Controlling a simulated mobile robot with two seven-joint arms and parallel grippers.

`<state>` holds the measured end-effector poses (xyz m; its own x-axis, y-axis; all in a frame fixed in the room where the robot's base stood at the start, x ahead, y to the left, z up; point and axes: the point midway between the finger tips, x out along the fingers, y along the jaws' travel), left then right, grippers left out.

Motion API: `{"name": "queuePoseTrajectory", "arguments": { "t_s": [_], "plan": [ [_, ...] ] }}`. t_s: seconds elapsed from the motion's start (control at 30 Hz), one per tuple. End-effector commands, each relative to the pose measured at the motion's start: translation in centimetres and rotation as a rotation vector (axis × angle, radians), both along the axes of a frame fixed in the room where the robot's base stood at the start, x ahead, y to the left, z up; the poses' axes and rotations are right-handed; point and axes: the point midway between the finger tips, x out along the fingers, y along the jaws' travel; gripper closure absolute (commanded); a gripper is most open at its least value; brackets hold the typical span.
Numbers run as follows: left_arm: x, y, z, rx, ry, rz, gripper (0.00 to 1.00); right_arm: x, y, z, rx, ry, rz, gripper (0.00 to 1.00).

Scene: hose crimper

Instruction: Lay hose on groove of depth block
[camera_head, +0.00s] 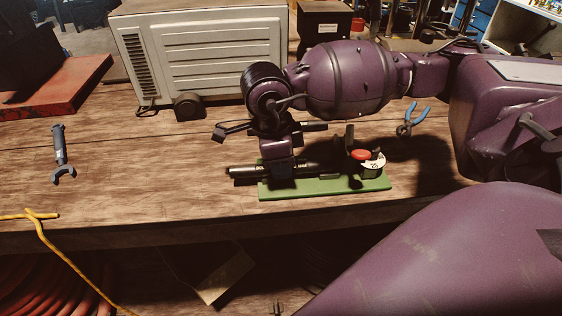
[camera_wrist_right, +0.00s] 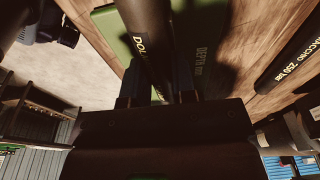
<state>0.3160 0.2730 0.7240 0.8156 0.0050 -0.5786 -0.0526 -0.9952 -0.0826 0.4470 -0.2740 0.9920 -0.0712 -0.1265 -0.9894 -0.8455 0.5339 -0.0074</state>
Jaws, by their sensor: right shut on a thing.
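The depth block (camera_head: 325,190) is a green plate near the table's front edge, with a red-topped round gauge (camera_head: 372,160) at its right end. It also shows in the wrist view (camera_wrist_right: 110,28), with "DEPTH" lettering. A black hose (camera_head: 243,171) lies along the block, its left end sticking out past the plate. My right gripper (camera_head: 277,172) points down over the block's left part and is shut on this hose (camera_wrist_right: 146,40). Whether the hose rests in the groove or just above it, I cannot tell; the gripper hides that part. My left gripper is out of view.
Another dark hose (camera_wrist_right: 297,55) lies behind the block. Blue-handled pliers (camera_head: 411,119) lie to the right and a wrench (camera_head: 61,155) to the left. A white slatted machine (camera_head: 200,60) stands at the back.

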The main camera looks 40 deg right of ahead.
Motion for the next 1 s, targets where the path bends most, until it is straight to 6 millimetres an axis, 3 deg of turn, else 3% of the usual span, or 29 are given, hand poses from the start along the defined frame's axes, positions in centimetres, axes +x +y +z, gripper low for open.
{"name": "queuePoseTrajectory", "arguments": {
  "t_s": [0.03, 0.97, 1.0],
  "plan": [
    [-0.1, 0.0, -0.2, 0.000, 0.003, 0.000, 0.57, -0.3, 0.0, -0.7, 0.000, 0.015, 0.000, 1.00],
    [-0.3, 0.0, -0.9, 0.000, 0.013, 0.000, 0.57, -0.4, 0.1, -1.7, 0.004, 0.024, 0.000, 1.00],
    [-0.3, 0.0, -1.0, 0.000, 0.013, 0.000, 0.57, -0.4, 0.1, -1.8, 0.005, 0.024, 0.000, 0.71]
  ]
}}
